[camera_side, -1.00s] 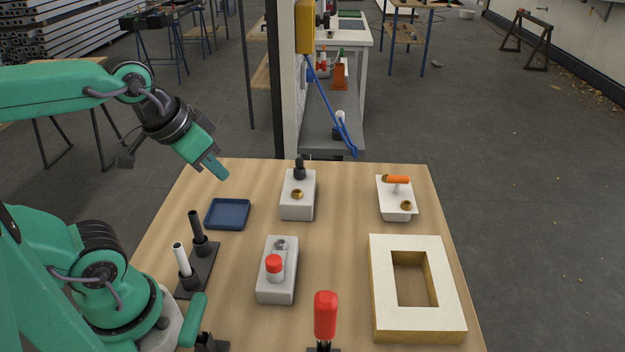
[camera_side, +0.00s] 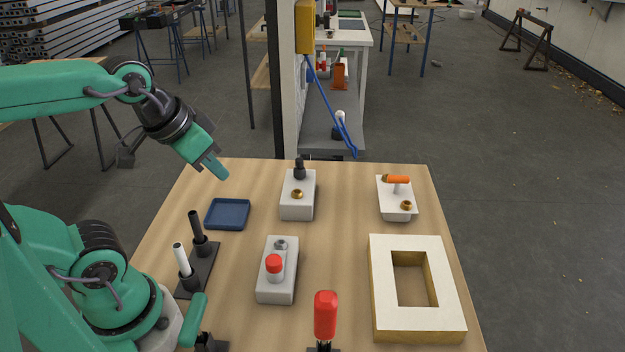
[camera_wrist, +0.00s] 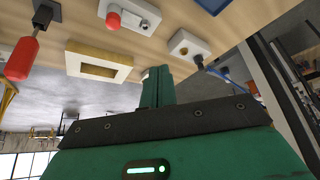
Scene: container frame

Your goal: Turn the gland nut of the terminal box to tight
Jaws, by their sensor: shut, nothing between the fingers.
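A grey box with a black gland-like fitting on its far end and a brass nut on top (camera_side: 297,207) stands at the back middle of the table; it looks like the terminal box. The brass nut (camera_side: 297,194) sits near the middle of its top face. How tight the nut is cannot be told. The box also shows in the wrist view (camera_wrist: 188,42). My gripper (camera_side: 217,168) is shut and empty, in the air over the table's back left, left of the box and apart from it. Its fingers also show in the wrist view (camera_wrist: 157,88).
A blue tray (camera_side: 228,215) lies left of the box. A grey box with a red cap (camera_side: 276,285) is nearer. A white box with an orange handle (camera_side: 397,208) stands right. A hollow wooden frame (camera_side: 418,318), a red-handled clamp (camera_side: 325,314) and a two-post stand (camera_side: 190,285) are nearer.

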